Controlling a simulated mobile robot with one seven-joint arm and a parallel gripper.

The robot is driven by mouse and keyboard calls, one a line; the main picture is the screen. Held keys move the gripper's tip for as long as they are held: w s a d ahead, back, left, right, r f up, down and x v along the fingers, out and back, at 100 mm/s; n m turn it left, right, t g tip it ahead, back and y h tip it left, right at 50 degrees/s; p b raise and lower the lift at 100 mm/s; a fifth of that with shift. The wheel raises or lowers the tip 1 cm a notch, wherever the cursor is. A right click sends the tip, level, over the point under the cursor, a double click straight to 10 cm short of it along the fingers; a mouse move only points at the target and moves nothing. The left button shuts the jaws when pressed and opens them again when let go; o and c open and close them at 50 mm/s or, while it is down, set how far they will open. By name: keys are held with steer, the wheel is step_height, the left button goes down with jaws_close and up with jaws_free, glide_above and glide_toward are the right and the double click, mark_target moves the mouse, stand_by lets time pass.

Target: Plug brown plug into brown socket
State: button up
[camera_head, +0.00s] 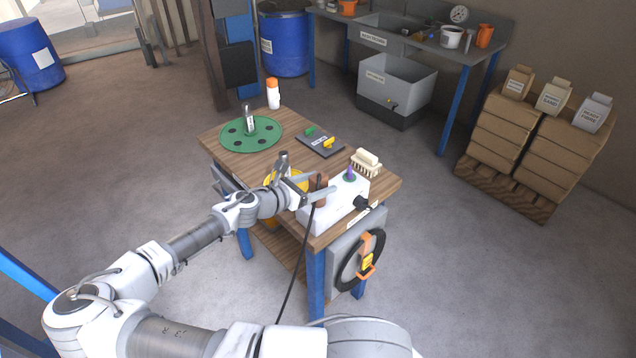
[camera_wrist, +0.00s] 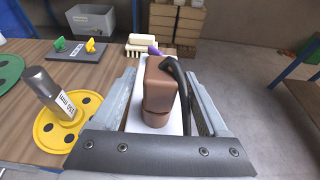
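The brown plug (camera_head: 321,183) is a blocky brown piece with a black cable. It stands between the fingers of my gripper (camera_head: 317,184), over the left end of a white box (camera_head: 338,207). In the wrist view the plug (camera_wrist: 161,84) sits between the two spread fingers of my gripper (camera_wrist: 160,76). White shows between the plug and the left finger, so the gripper looks open around it. The cable bends over the right side. A rounded brown part (camera_wrist: 157,117) shows at the plug's near end; I cannot tell whether it is the brown socket.
The white box also bears a purple piece (camera_head: 350,174) and a black knob (camera_head: 362,202). A brush (camera_head: 366,163), a dark tray (camera_head: 320,145) with green and yellow pieces, and a green disc (camera_head: 232,138) share the wooden table. The yellow disc (camera_wrist: 48,134) lies left of my gripper.

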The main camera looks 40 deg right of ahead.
steer(key=b+v, duration=0.1)
steer(key=v, duration=1.6)
steer(key=shift+a, duration=0.2)
steer(key=shift+r, duration=0.1)
